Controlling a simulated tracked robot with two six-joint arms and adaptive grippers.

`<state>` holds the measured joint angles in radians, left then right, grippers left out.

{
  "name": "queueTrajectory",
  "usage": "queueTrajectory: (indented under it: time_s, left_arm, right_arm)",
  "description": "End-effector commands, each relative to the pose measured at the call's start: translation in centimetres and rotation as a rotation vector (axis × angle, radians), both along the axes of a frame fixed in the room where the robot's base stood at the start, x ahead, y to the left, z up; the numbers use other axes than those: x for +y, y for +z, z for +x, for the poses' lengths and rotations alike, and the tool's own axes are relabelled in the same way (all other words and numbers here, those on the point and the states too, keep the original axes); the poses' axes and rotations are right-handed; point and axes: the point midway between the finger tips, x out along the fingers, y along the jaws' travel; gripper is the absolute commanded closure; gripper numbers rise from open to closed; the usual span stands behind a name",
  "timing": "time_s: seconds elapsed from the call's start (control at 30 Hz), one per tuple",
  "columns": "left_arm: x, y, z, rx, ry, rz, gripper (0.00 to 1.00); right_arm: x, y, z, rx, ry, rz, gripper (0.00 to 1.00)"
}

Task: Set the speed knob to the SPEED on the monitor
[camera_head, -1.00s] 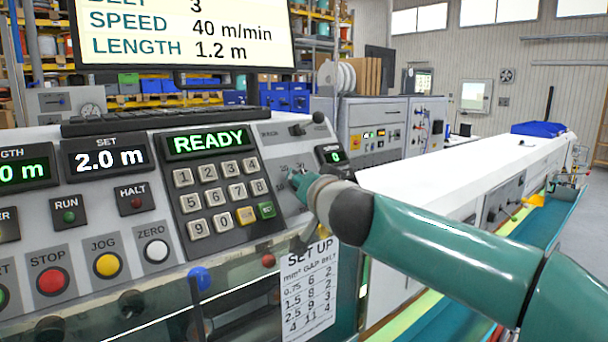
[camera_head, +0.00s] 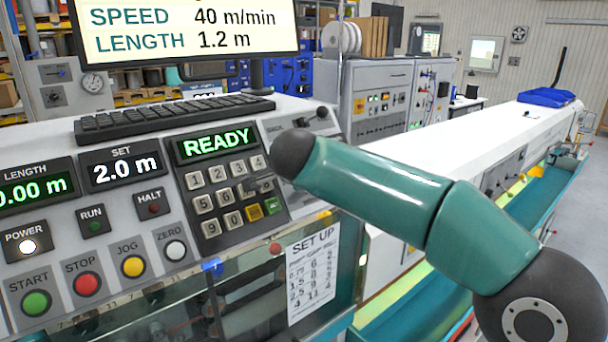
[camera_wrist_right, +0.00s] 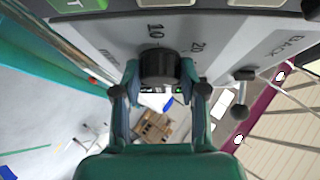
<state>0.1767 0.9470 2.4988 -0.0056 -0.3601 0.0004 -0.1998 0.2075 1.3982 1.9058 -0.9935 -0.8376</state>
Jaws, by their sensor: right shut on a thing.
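The monitor (camera_head: 185,52) at the top of the head view reads SPEED 40 m/min and LENGTH 1.2 m. The speed knob (camera_wrist_right: 158,66) is black and round, on the grey panel in the right wrist view. The marks 10 and 20 show beside it; its pointer is not clear. My right gripper (camera_wrist_right: 160,82) has its two fingers on either side of the knob and is shut on it. In the head view my right wrist hides the knob and its dial. My left gripper is not in view.
A keypad (camera_head: 223,196) under a READY display (camera_head: 214,144) lies left of my right wrist. A small black lever (camera_wrist_right: 243,88) stands right of the knob. Coloured buttons, including STOP (camera_head: 87,285), line the lower panel. A keyboard (camera_head: 175,118) lies above the displays.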

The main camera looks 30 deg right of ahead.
Motion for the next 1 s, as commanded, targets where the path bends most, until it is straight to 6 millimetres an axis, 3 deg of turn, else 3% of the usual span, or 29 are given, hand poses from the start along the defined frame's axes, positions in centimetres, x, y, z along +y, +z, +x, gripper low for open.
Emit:
queueTrajectory:
  time_s: [0.5, 1.0]
  left_arm:
    - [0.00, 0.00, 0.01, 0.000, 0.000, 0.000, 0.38]
    - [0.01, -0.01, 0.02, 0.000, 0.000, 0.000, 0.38]
  right_arm:
    - [-0.34, 0.25, 0.32, 0.031, -0.270, 0.377, 0.93]
    - [-0.38, 0.21, 0.30, 0.049, -0.380, 0.531, 0.93]
